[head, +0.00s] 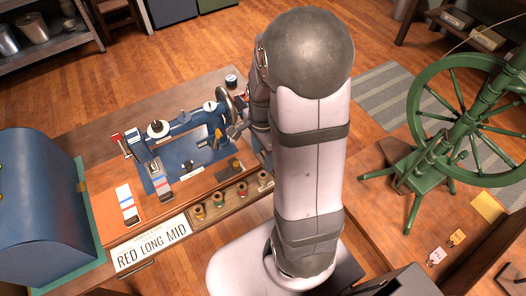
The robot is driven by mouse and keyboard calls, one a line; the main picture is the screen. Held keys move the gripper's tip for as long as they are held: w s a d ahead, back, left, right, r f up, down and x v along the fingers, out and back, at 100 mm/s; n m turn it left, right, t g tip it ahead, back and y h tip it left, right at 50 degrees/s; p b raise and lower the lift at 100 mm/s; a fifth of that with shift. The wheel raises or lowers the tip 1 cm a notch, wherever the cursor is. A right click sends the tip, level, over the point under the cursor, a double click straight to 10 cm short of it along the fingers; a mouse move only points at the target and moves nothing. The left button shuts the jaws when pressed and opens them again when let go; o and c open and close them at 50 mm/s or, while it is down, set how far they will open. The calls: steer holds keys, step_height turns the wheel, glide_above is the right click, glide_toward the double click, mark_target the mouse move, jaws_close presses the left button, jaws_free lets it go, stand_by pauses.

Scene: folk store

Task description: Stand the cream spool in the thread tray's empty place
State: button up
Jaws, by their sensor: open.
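The thread tray (228,208) is a long wooden strip along the front edge of the sewing table. Several small spools stand in it in a row. I cannot make out an empty place in the tray.
The blue sewing machine (186,122) stands on the table behind the tray. A sign reading RED LONG MID (150,246) is at the front left. A blue domed case (40,205) stands far left. A green spinning wheel (440,140) stands at the right.

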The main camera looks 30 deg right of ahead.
steer(key=s+a+r+n, duration=0.2)
steer(key=a+n, duration=0.3)
steer(key=n, duration=0.4)
steer(key=s+a+r+n, duration=0.2)
steer(key=s+a+n, duration=0.3)
steer(key=n, duration=0.4)
steer(key=shift+r, duration=0.4)
